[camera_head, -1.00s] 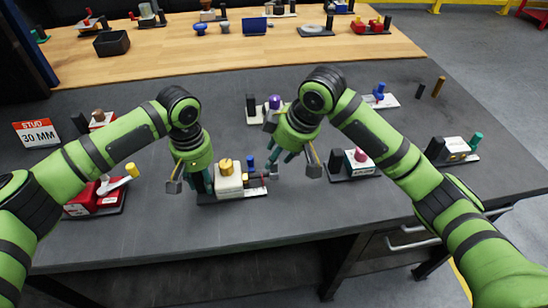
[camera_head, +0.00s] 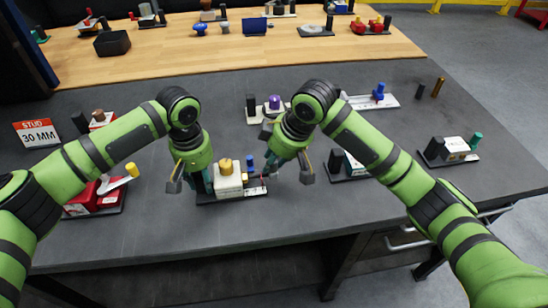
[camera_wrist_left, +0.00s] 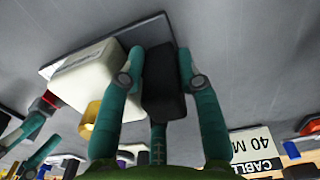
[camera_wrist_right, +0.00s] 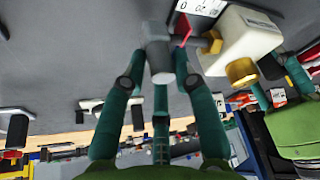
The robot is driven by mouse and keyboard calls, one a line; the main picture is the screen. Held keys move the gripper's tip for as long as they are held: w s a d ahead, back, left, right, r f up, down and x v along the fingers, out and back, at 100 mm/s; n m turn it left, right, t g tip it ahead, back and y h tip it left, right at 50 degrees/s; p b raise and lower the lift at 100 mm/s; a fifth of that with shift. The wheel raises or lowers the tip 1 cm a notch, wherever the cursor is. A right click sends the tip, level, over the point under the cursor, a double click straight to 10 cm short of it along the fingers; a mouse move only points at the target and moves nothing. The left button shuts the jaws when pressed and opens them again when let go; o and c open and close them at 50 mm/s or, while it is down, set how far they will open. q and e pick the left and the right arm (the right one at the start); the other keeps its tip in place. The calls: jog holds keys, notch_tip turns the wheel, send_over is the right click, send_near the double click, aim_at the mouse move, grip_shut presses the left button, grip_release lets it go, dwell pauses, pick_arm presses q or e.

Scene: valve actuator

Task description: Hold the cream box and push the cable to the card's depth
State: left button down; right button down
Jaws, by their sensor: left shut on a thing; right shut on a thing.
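The cream box (camera_head: 229,184) with a yellow knob (camera_head: 225,166) stands on a dark base plate on the grey table. It also shows in the left wrist view (camera_wrist_left: 90,75) and right wrist view (camera_wrist_right: 240,38). My left gripper (camera_head: 205,183) is at its left end, shut on the black block (camera_wrist_left: 163,85) beside it. My right gripper (camera_head: 271,164) is at the other end, shut on a grey cylindrical cable end (camera_wrist_right: 157,50).
A card reading CABLE 40 MM (camera_wrist_left: 254,152) shows upside down in the left wrist view. A STUD 30 MM card (camera_head: 37,133) stands at the left. A red fixture (camera_head: 95,198) and a white one (camera_head: 452,149) flank the workspace. The table's front strip is clear.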

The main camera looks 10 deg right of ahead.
pick_arm(q)
jog(key=shift+s+d, duration=0.1)
pick_arm(e)
jog(key=a, duration=0.4)
jog(key=shift+a, duration=0.1)
pick_arm(q)
jog(key=shift+f, duration=0.1)
pick_arm(e)
jog(key=c, duration=1.1)
grip_release()
jog(key=shift+c, duration=0.2)
jog(key=v, duration=1.2)
jog(key=shift+s, duration=0.1)
pick_arm(q)
jog(key=c, duration=0.8)
grip_release()
pick_arm(e)
jog(key=shift+f, duration=0.1)
